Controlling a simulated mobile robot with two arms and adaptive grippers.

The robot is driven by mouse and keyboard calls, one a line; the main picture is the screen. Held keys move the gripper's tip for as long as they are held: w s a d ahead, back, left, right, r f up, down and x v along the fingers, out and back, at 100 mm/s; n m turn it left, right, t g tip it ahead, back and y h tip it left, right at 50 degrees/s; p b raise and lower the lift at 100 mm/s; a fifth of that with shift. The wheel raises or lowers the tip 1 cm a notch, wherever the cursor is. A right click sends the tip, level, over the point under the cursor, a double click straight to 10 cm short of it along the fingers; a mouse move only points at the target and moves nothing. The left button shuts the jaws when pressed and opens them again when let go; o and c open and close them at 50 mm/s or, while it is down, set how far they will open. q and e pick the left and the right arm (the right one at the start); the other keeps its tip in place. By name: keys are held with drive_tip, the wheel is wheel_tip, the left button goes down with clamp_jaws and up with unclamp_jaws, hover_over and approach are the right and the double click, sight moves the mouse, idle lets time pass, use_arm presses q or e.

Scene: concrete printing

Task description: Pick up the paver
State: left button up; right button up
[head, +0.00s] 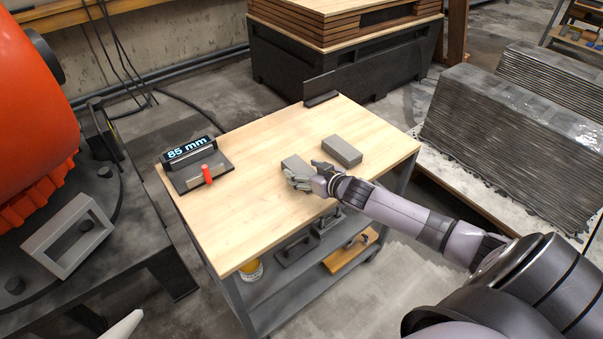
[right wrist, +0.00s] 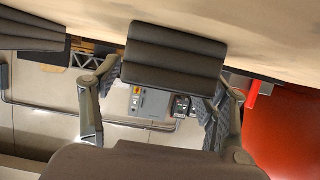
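A grey rectangular paver (head: 297,163) lies flat on the wooden tabletop near its middle. My right gripper (head: 299,181) is at its near end, low over the table. In the right wrist view the dark paver (right wrist: 175,50) lies between the two fingertips of my right gripper (right wrist: 168,85). The fingers are spread about as wide as the paver, and firm contact on both sides does not show. A second grey paver (head: 342,150) lies to the right, apart from the gripper. My left gripper is not in view.
The wooden-topped cart (head: 240,225) carries an "85 mm" display (head: 187,149) and a dark plate with a red-handled tool (head: 208,175) at left. Layered printed concrete (head: 510,130) stands right; orange machinery (head: 35,110) stands left.

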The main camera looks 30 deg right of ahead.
clamp_jaws()
drive_tip(key=shift+w+r, duration=0.1)
drive_tip(key=shift+r, duration=0.05)
idle(0.7)
